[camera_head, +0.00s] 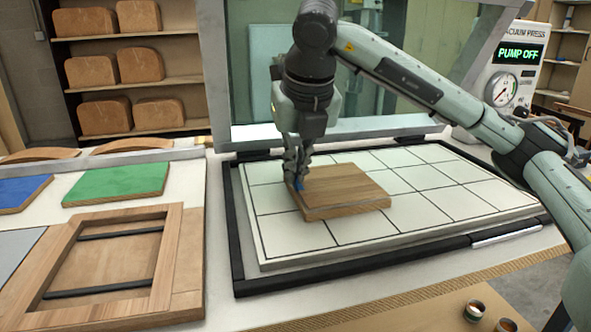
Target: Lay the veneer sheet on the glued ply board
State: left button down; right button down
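A brown wood-grained slab (350,190) lies flat on the white gridded press bed (430,208). From this view I cannot tell whether it is the ply board alone or has the veneer sheet on top. No glue is visible on it. My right gripper (298,182) points down at the slab's left corner, with its fingertips at or touching the edge. My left gripper is not in view.
A green board (117,184) and a blue board (22,192) lie on the left table, behind a wooden frame (183,262) with two dark bars. A raised lid frame (330,134) stands behind the bed. Small cans (474,311) are at front right.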

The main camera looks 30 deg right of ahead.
jog(key=shift+f+b, duration=0.2)
jog(key=shift+b, duration=0.3)
dwell(1.0)
jog(key=c, duration=1.6)
grip_release()
jog(key=shift+c, duration=0.2)
jog(key=shift+o, duration=0.3)
jog(key=o, duration=0.4)
jog(key=shift+r, duration=0.1)
jog(key=shift+r+p, duration=1.9)
jog(key=shift+r, duration=1.05)
